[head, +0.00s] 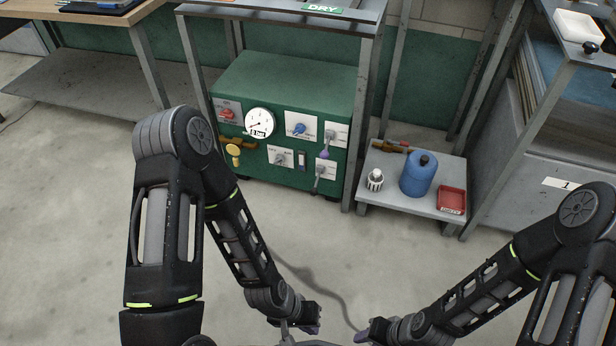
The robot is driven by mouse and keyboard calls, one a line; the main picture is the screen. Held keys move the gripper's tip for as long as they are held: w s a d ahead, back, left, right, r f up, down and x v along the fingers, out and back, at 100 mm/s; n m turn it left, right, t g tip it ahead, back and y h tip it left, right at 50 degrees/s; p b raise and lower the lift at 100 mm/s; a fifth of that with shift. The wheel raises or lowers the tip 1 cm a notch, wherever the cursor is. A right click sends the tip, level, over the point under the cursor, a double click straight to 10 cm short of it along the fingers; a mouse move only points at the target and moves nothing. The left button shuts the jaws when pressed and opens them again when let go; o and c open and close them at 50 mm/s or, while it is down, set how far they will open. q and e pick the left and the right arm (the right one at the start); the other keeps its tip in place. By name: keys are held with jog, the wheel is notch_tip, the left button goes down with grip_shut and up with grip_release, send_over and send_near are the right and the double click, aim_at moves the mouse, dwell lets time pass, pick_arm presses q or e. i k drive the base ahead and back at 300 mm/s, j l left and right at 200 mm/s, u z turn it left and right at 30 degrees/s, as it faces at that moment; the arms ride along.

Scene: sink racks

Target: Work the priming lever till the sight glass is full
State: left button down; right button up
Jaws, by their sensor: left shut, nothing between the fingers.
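The green machine (282,120) stands under the steel rack, its control panel facing me. A narrow dark upright slot (302,160), possibly the sight glass, is low on the panel; its fill level is too small to read. To its right are a lever with a purple knob (324,155) and a grey handle (319,172) on a white plate below; I cannot tell which is the priming lever. My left gripper (313,325) is shut and empty, low at the bottom centre, well short of the panel. My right gripper (366,337) is beside it, its fingers unclear.
The panel also has a round gauge (259,122), a red valve (228,114), a blue valve (299,129) and a yellow knob (233,150). A low shelf (395,205) to the right holds a blue jug (419,175) and a red tray (452,199). Open floor lies before the machine.

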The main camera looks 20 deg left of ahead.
aim_at(313, 191)
jog(key=i+j+z, duration=0.3)
jog(key=i+j, duration=0.15)
jog(key=j, duration=0.2)
jog(key=i+j+z, duration=0.25)
jog(key=i+j, duration=0.15)
jog(key=j, duration=0.3)
